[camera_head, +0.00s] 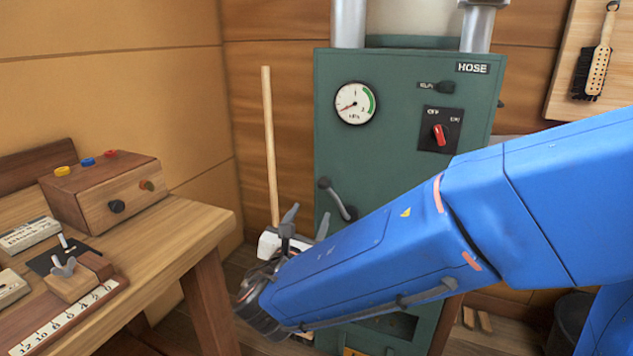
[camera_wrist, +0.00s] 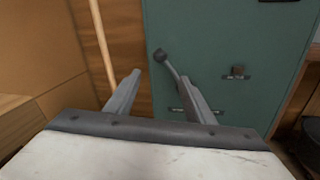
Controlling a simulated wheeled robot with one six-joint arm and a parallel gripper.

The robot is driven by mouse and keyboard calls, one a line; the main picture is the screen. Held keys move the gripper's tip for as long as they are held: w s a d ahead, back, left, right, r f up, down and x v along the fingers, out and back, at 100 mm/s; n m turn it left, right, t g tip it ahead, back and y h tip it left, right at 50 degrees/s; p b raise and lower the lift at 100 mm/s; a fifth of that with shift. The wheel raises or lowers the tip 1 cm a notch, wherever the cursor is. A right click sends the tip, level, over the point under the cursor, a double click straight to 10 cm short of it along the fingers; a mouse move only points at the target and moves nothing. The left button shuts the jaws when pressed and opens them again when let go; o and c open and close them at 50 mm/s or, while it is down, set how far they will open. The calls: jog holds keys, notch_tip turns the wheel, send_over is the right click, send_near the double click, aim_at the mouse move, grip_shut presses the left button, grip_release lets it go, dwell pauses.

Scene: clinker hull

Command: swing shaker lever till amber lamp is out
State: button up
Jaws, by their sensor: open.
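The shaker lever (camera_head: 338,199) is a grey rod with a dark ball knob on the front of the green cabinet (camera_head: 400,150). It slants from the knob at upper left down to the right. The lever also shows in the wrist view (camera_wrist: 160,55), its knob just beyond the gap between the fingertips and its lower rod partly behind the right finger. My gripper (camera_head: 306,220) is open and empty, below and left of the lever in the head view; the fingers also show in the wrist view (camera_wrist: 160,77). I cannot make out a lit amber lamp; my arm hides part of the cabinet.
A wooden pole (camera_head: 270,145) leans left of the cabinet. A workbench (camera_head: 190,235) with a wooden control box (camera_head: 95,200) stands at left. The cabinet carries a gauge (camera_head: 355,103) and a red rotary switch (camera_head: 439,135). A dark bucket (camera_head: 570,318) stands at lower right.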

aim_at(322, 187)
jog(key=w, duration=0.5)
jog(key=w+d, duration=0.1)
jog(key=w, duration=0.5)
jog(key=w+d, duration=0.1)
jog(key=w, duration=0.5)
jog(key=shift+d+r, duration=0.15)
jog(key=shift+d, duration=0.1)
jog(key=shift+c, duration=0.4)
grip_shut()
jog(key=shift+s, duration=0.1)
